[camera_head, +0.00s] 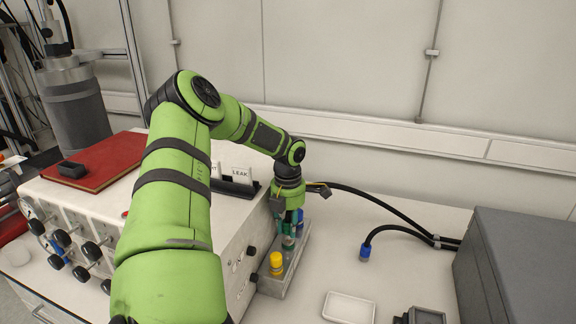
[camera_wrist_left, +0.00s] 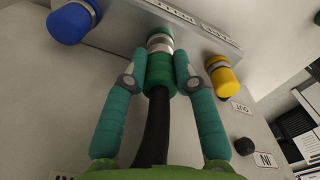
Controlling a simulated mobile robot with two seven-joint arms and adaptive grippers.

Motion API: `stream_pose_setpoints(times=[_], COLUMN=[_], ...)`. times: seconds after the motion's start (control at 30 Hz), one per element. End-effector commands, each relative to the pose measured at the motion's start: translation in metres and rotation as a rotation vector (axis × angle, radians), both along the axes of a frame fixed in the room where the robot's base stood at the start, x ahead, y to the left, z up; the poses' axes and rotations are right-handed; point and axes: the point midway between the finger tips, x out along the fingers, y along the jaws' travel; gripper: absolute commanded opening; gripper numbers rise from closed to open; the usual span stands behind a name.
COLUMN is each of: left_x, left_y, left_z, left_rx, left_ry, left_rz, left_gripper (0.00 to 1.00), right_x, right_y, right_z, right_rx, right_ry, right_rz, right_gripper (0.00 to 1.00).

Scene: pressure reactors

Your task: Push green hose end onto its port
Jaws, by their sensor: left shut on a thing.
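My left gripper (camera_head: 290,227) is over the metal port block (camera_head: 285,281) on the white bench. In the left wrist view its two teal fingers (camera_wrist_left: 160,77) are shut on the green hose end (camera_wrist_left: 159,84), one on each side. A black hose (camera_wrist_left: 153,132) runs back from it between the fingers. Ahead of the green hose end is a silver collar with a green band (camera_wrist_left: 160,36), against the block's face. I cannot tell how deeply the end sits on its port. In the head view the fingers mostly hide the hose end.
A yellow fitting (camera_head: 276,262) is on the block, beside the gripper; a blue fitting (camera_wrist_left: 73,21) is on the other side. A loose blue hose end (camera_head: 364,252) lies on the bench. A grey box (camera_head: 520,265) and a white tray (camera_head: 349,307) stand right.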

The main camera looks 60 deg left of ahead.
Motion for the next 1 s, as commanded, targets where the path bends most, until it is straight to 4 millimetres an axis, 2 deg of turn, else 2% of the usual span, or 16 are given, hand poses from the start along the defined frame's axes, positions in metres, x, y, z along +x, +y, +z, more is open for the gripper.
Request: stream_pose_setpoints(times=[0.47,0.5,0.53,0.57,0.87,1.0], left_x=[0.000,0.000,0.000,0.000,0.000,0.001], left_y=[0.000,0.000,0.000,0.000,0.000,0.000], left_z=[-0.011,-0.010,-0.010,-0.010,-0.010,0.001], left_rx=[-0.001,-0.001,-0.001,-0.001,0.000,0.001], left_ry=[0.000,-0.001,0.000,0.000,0.001,-0.002], left_rz=[0.000,0.000,0.000,0.000,0.000,-0.001], left_gripper=[0.00,0.36,0.48,0.56,0.56,0.56], right_x=[0.000,0.000,0.000,0.000,0.000,0.001], right_y=[0.000,0.000,0.000,0.000,-0.002,-0.002], right_z=[-0.009,-0.008,-0.008,-0.008,-0.008,-0.008], right_rx=[0.000,0.000,0.000,0.000,-0.002,-0.002], right_ry=[0.000,0.000,0.000,0.000,0.000,0.000], right_rz=[0.000,0.000,0.000,0.000,0.001,0.001], right_gripper=[0.40,0.40,0.40,0.40,0.40,0.40])
